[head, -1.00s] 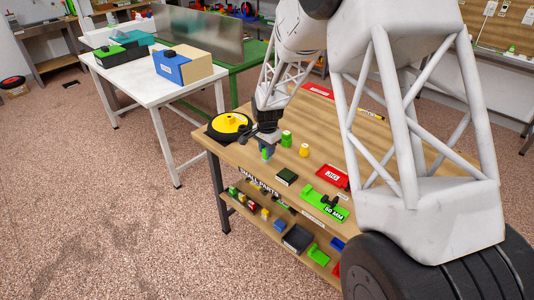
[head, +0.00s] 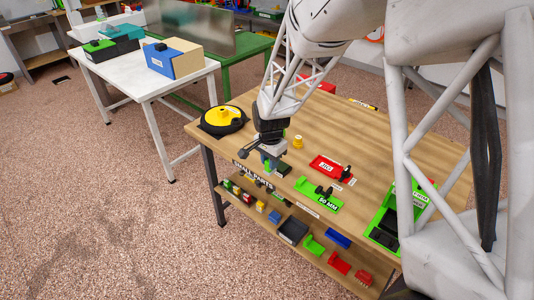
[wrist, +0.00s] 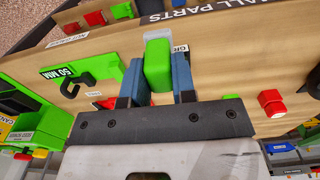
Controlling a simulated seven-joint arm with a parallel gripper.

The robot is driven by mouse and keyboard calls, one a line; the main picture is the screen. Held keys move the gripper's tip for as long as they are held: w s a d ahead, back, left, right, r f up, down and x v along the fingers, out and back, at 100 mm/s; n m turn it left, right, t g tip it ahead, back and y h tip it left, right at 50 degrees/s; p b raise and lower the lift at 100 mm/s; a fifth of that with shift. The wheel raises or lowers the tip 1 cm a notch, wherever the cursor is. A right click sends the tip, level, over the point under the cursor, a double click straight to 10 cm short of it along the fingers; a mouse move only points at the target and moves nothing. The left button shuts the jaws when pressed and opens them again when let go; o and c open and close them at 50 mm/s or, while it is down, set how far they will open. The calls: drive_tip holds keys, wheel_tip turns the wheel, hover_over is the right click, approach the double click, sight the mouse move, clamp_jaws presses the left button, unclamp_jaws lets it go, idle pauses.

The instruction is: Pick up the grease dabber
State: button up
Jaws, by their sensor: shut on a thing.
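My gripper (head: 268,163) is over the near left edge of the wooden bench. In the wrist view its two blue-grey fingers (wrist: 160,80) are shut on a bright green block-shaped thing (wrist: 158,62), which looks like the grease dabber. A paler part shows beyond its far end. Only a little of this green thing (head: 266,168) shows in the head view, beside the fingers. A label starting with "GR" (wrist: 181,48) lies beside it in the wrist view. Whether the dabber touches the bench is unclear.
A yellow-and-black round thing (head: 222,117) is left of my gripper. A green 50 MM holder (head: 308,191) and red tray (head: 326,165) lie to the right. Several small parts fill the lower shelf.

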drive_tip(key=shift+s+d+r, duration=0.1)
drive_tip(key=shift+s+d, duration=0.1)
drive_tip(key=shift+s, duration=1)
drive_tip(key=o, duration=0.4)
drive_tip(key=c, duration=0.3)
